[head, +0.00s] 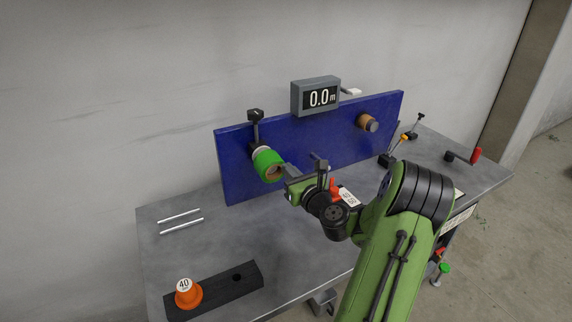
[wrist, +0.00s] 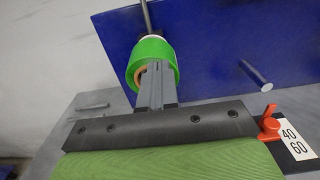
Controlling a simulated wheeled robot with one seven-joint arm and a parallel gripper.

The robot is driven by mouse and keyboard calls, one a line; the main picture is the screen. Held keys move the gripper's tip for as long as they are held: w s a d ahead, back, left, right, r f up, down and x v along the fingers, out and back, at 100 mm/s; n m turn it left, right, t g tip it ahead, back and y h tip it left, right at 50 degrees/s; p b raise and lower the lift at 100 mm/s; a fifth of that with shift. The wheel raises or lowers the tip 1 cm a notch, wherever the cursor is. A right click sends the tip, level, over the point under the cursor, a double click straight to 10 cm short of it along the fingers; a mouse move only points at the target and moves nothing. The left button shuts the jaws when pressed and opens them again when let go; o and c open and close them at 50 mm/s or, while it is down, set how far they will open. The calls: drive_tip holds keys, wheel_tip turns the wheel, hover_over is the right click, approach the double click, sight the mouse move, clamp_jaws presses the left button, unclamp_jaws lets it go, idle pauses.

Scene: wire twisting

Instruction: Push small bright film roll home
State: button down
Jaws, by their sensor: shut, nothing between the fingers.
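The small bright film roll is green with a brown-orange core (head: 267,163). It sits on a spindle at the left part of the blue panel, in front of a pale ring. In the wrist view the green roll (wrist: 152,52) is straight ahead of the fingers. My gripper (head: 284,169) is shut and empty, with its fingertips at the front of the roll. In the wrist view the shut fingertips (wrist: 157,66) overlap the core's lower right part; I cannot tell whether they touch it. The spindle's end is hidden by the fingers.
A bare metal peg (wrist: 257,74) juts out right of the fingers. An orange cone marked 40 (head: 188,294) stands on a black block at front left.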

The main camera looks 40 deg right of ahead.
sight(281, 161)
drive_tip(key=shift+x, duration=1.15)
drive_tip(key=shift+w+d+r+p, duration=0.1)
drive_tip(key=shift+w+r+p, duration=0.15)
drive_tip(key=shift+w+p, duration=0.45)
drive_tip(key=shift+w+d+f+p, duration=0.1)
drive_tip(key=shift+w+d+p, duration=0.15)
drive_tip(key=shift+w+p, duration=0.35)
drive_tip(key=shift+s+f, duration=0.1)
drive_tip(key=shift+s, duration=0.1)
